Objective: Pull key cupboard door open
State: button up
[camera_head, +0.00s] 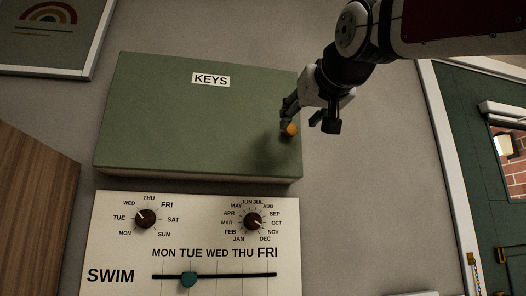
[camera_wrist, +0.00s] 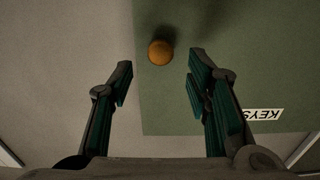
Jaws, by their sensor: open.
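The key cupboard (camera_head: 180,120) is a green box on the wall with a "KEYS" label, and its door looks shut. A round orange knob (camera_head: 292,130) sits near the door's right edge. In the wrist view the knob (camera_wrist: 161,52) lies ahead of my gripper, between the lines of its two fingers and a little beyond the tips. My gripper (camera_wrist: 158,75) is open and empty, and it appears apart from the knob. In the head view my gripper (camera_head: 287,118) reaches in from the upper right, with its fingertips beside the knob and partly in front of the door.
A white board (camera_head: 120,235) with two dials and a "SWIM" slider is just below the cupboard. A framed rainbow picture (camera_head: 50,40) hangs at upper left. A wooden panel (camera_head: 30,200) is at left, and a green door (camera_head: 470,150) at right. Bare wall lies between.

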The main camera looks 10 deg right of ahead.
aim_at(292, 128)
jog(key=shift+w, duration=2.7)
jog(key=shift+c, duration=0.5)
grip_shut()
